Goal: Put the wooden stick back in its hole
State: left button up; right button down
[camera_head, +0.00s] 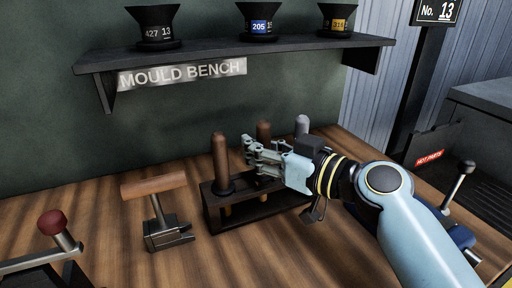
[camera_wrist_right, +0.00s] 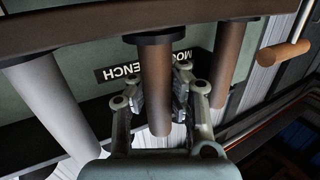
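Three upright sticks stand in a dark rack (camera_head: 216,222) on the bench. The left one (camera_head: 219,160) is brown, the middle one (camera_head: 264,131) is brown wood and the right one (camera_head: 302,124) is pale grey. My right gripper (camera_head: 262,155) is at the middle stick and hides its lower part. My left gripper is not in view.
A wooden-handled tool (camera_head: 160,210) stands left of the rack, and a red-knobbed lever (camera_head: 56,226) is at the front left. A shelf (camera_head: 230,52) with several dark cups is above. The front middle of the bench is clear.

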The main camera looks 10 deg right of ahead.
jog(key=shift+f, duration=0.3)
jog(key=c, duration=1.4)
grip_release()
jog(key=shift+r, duration=0.15)
jog(key=shift+r, duration=0.25)
jog(key=shift+s+d+p, duration=0.2)
jog(key=shift+s+p, duration=0.05)
jog(key=shift+p, duration=0.05)
jog(key=shift+b+v, duration=1.35)
jog(key=shift+v, duration=4.35)
